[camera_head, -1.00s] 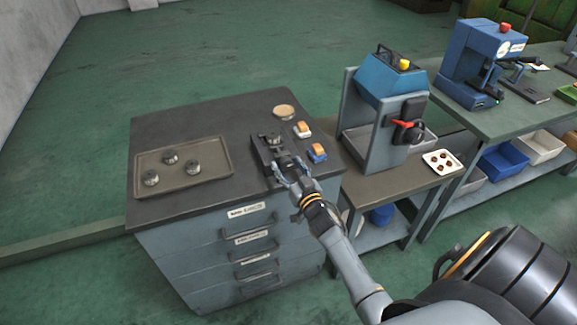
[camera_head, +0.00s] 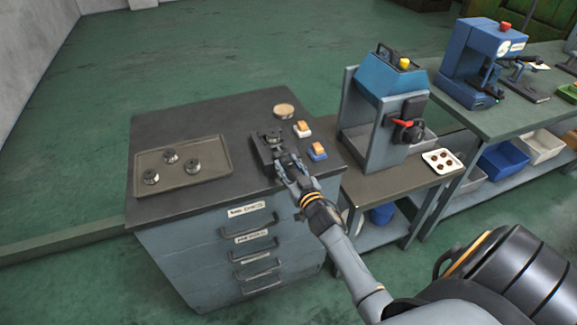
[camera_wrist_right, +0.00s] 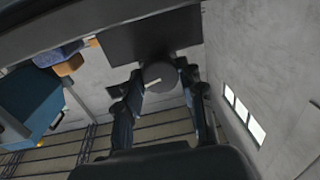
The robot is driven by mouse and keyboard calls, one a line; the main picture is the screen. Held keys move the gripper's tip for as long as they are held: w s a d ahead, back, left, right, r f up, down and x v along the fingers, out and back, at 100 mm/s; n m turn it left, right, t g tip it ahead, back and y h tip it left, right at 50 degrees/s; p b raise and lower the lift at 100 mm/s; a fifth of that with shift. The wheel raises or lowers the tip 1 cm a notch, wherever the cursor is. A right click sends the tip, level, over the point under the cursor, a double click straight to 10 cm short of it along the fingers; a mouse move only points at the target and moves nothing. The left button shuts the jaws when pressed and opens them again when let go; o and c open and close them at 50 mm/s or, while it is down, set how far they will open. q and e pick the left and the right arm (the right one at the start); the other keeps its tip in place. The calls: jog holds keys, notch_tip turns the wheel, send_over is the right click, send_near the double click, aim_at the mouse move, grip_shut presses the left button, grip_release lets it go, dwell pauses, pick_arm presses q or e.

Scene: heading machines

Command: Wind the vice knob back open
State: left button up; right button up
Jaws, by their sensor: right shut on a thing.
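The small dark vice (camera_head: 263,152) stands near the right front part of the cabinet top, with a dark round part in its jaws. My right gripper (camera_head: 283,162) is at the vice's front side, shut on the vice knob. The right wrist view shows the round grey knob (camera_wrist_right: 160,77) with a pale mark on it, between the two fingers of the gripper (camera_wrist_right: 162,92). The vice's dark body (camera_wrist_right: 150,35) lies behind it. In the head view the gripper hides the knob. My left gripper is not in view.
A tray (camera_head: 218,150) with 3 dark round parts lies left of the vice. Two small orange-topped blocks (camera_head: 302,129) and a round tan dish (camera_head: 284,110) lie close to the vice. A blue-topped machine (camera_head: 388,78) stands to the right.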

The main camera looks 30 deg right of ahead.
jog(key=n, duration=0.4)
jog(key=n+b, duration=0.1)
jog(key=n, duration=0.3)
jog(key=shift+g, duration=0.4)
jog(key=n, duration=0.3)
jog(key=shift+a, duration=0.1)
jog(key=shift+n+h+b, duration=0.3)
jog(key=shift+n+b, duration=0.35)
jog(key=shift+n, duration=1.35)
jog(key=o, duration=1.2)
